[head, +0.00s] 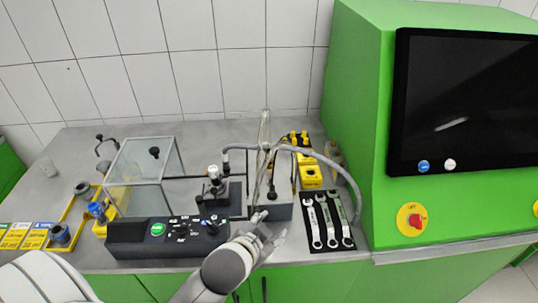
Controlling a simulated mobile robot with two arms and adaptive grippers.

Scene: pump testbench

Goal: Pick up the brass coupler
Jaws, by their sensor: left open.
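My left gripper (272,226) is open at the front of the bench, right of the black control panel (168,237) and just in front of a grey block (283,207) on the pump fixture. I see nothing between its fingers. I cannot pick out the brass coupler for certain; it may be too small to tell or hidden among the fixture parts or behind my gripper. My right gripper is not in view.
Wrenches lie on a black mat (328,220) to the right. A grey hose (335,165) arches over the bench. A clear-walled box (145,175) stands left, yellow parts (310,178) behind the wrenches. A green cabinet with screen (465,100) bounds the right side.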

